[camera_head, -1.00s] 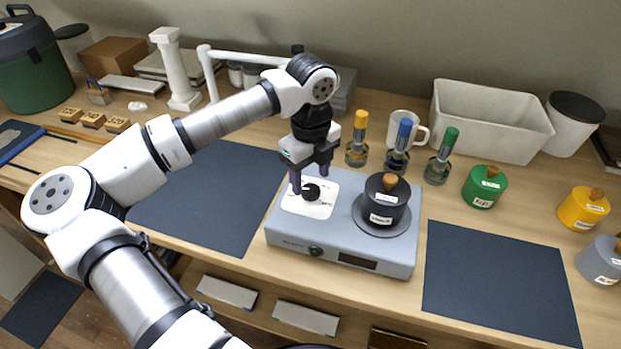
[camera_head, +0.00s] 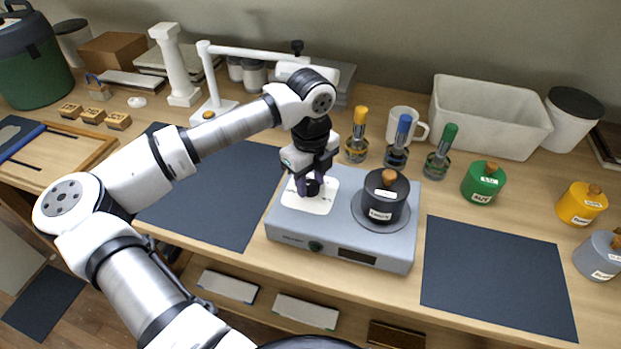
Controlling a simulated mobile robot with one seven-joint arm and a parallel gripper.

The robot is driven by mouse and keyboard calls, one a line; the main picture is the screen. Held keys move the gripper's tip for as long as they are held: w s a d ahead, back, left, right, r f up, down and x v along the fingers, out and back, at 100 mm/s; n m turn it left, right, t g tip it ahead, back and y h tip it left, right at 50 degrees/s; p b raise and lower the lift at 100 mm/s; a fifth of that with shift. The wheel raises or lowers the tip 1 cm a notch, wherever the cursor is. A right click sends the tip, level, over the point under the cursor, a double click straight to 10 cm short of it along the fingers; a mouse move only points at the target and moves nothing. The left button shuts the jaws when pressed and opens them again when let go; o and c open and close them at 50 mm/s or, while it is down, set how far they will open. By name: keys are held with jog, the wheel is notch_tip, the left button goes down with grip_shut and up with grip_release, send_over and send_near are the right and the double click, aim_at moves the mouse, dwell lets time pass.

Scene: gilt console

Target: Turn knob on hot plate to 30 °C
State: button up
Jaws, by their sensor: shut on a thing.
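The hot plate (camera_head: 290,222) is a grey-blue box on the wooden bench, in the middle of the head view. A white dial plate (camera_head: 325,203) lies on its top left, with a black knob (camera_head: 312,187) on it. My gripper (camera_head: 311,188) points down over the dial and is shut on the knob. The fingers hide much of the knob, and the dial marks are too small to read. A black pot (camera_head: 385,197) with a wooden lid knob stands on the round plate at the right of the hot plate.
Bottles with yellow (camera_head: 360,115), blue (camera_head: 404,125) and green (camera_head: 449,134) tops stand behind the hot plate, near a white mug (camera_head: 403,116). A green canister (camera_head: 484,182) is to the right. Dark mats (camera_head: 495,275) flank the hot plate.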

jog(key=shift+f+m+b, duration=0.15)
jog(key=shift+m+b, duration=0.15)
jog(key=shift+b, duration=0.25)
jog(key=m+b, duration=0.1)
jog(key=b, duration=0.1)
jog(key=shift+f+m+b, duration=0.15)
jog(key=shift+m+b, duration=0.25)
jog(key=m+b, duration=0.3)
jog(key=b, duration=0.1)
jog(key=shift+m, duration=0.3)
jog(key=m+b, duration=0.2)
jog(key=m, duration=0.2)
jog(key=m+b, duration=0.1)
jog(key=m, duration=0.1)
jog(key=m+b, duration=0.1)
jog(key=shift+r+m, duration=0.3)
jog(key=o, duration=1)
